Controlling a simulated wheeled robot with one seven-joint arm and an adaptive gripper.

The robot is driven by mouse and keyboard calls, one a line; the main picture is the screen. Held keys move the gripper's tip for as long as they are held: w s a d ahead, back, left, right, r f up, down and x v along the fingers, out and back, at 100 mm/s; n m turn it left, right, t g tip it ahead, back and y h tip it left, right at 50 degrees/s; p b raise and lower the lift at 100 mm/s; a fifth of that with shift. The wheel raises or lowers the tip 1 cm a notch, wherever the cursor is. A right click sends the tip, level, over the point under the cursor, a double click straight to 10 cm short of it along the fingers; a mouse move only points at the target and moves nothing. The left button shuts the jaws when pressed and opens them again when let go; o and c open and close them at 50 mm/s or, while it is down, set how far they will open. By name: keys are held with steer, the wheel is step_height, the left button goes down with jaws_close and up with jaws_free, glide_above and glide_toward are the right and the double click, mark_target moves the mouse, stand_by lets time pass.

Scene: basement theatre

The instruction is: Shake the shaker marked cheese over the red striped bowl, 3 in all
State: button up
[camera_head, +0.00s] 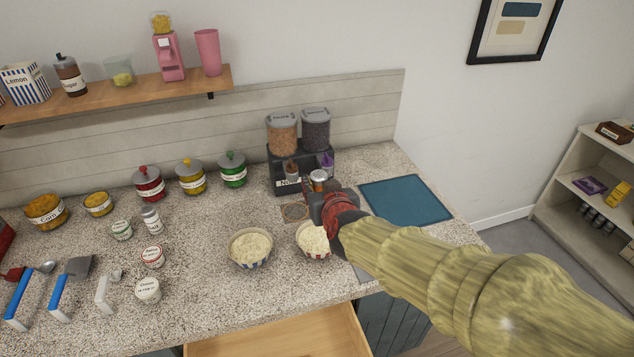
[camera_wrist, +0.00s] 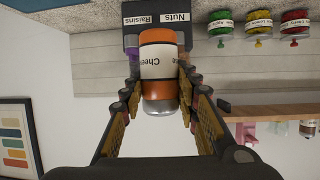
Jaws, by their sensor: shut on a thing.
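My gripper (camera_head: 318,198) is shut on the shaker marked cheese (camera_head: 318,179). In the wrist view, the shaker (camera_wrist: 158,68) sits between the two fingers (camera_wrist: 160,92), with an orange body and a white label partly reading "Chee". That view is upside down, and the shaker looks upright, its grey cap on the upper side. The red striped bowl (camera_head: 312,243), filled with pale grated stuff, stands on the counter just in front of and below my gripper. My gripper hides part of its right side.
A blue striped bowl (camera_head: 250,249) with similar filling stands just left. The Nuts and Raisins dispenser (camera_head: 298,135) is behind my gripper. A blue mat (camera_head: 406,200) lies to the right. Several jars and scoops fill the left counter. A drawer (camera_head: 285,338) is open in front.

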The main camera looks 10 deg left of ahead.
steer(key=shift+f+n+h+p, duration=0.1)
steer(key=shift+n+h+p, duration=0.25)
steer(key=shift+p, duration=1.1)
steer(key=shift+f, duration=0.1)
steer(key=f+n+t+h+p, duration=0.1)
steer(key=n+p, duration=0.1)
steer(key=p, duration=0.2)
steer(key=shift+f, duration=0.3)
steer(key=shift+d+f+n+t+h+p, duration=0.1)
steer(key=shift+f+n+t+h+p, duration=0.2)
steer(key=shift+f+n+h+p, duration=0.4)
steer(key=shift+w+d+f+n+t+h, duration=0.1)
steer(key=shift+f+n+t+h, duration=0.3)
steer(key=shift+f+n, duration=0.65)
steer(key=n, duration=0.1)
steer(key=d+n+t+b, duration=0.1)
steer(key=f+n+h+b, duration=0.1)
steer(key=n, duration=0.1)
steer(key=shift+w+d+f+t, duration=0.1)
steer(key=shift+w+d+t, duration=0.15)
steer(key=shift+t, duration=0.15)
steer(key=n+t+b, duration=0.1)
steer(key=n, duration=0.3)
steer(key=n+t+y+b, duration=0.1)
steer(key=n+t, duration=0.1)
steer(key=n, duration=0.3)
steer(key=n+t+y+b, duration=0.1)
steer(key=n, duration=0.3)
steer(key=shift+f+n, duration=0.4)
